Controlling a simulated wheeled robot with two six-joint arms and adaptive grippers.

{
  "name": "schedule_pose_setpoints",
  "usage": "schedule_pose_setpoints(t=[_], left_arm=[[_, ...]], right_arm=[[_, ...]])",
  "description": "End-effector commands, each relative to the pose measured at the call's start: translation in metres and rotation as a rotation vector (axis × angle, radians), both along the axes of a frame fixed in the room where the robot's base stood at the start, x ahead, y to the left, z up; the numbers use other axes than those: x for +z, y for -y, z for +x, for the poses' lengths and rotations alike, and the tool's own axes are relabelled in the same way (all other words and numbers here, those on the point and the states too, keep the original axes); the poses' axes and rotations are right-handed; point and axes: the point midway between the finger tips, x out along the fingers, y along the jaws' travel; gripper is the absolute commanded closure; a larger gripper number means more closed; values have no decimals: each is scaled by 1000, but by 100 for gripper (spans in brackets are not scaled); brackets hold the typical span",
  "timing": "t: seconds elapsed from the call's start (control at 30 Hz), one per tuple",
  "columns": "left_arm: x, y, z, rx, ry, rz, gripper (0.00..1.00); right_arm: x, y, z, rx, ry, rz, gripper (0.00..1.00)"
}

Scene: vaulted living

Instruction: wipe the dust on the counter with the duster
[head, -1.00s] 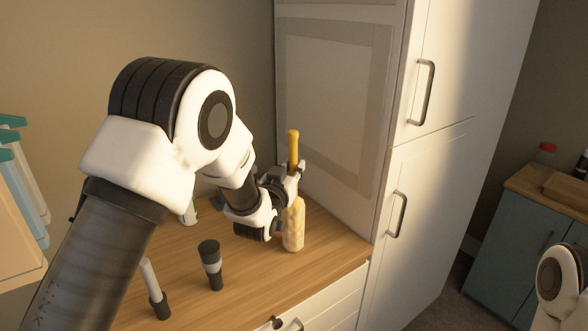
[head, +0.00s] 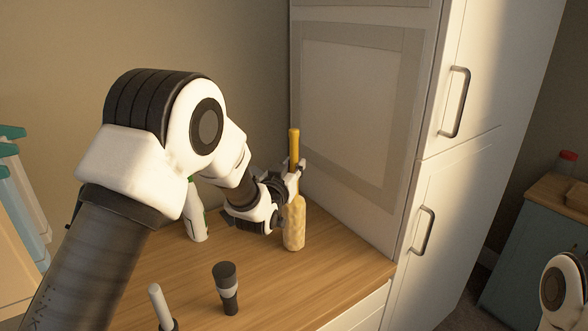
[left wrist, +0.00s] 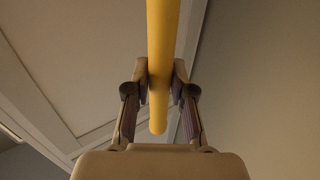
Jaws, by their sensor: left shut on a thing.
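The duster has a yellow handle (head: 294,150) and a pale, fluffy head (head: 294,224). It stands upright, head down, over the wooden counter (head: 345,265); whether the head touches the counter is hard to tell. My left gripper (head: 293,178) is shut on the duster's handle, just above the head. In the left wrist view the yellow handle (left wrist: 160,60) runs between the two fingers (left wrist: 160,85). I cannot make out any dust on the counter. Of my right arm only a white and black part shows at the lower right; its gripper is not in view.
A dark-topped cylinder (head: 227,288) and a white-handled item (head: 160,307) stand on the near counter. A white and green bottle (head: 195,212) stands behind my left arm. A tall white cabinet (head: 350,110) borders the counter's right. A blue-green cabinet (head: 535,260) is farther right.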

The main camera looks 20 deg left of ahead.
Motion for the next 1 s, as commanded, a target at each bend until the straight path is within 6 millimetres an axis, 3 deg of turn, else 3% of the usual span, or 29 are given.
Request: schedule_pose_setpoints(t=[0.07,0.1,0.7,1.0], left_arm=[[8,-1,2,0,1,0,100],[22,-1,2,0,5,1,100],[74,-5,11,3,2,0,100],[81,-5,13,3,1,0,100]], right_arm=[[7,0,0,0,0,0,60],[9,0,0,0,0,0,60],[39,0,0,0,0,0,60],[42,0,0,0,0,0,60]])
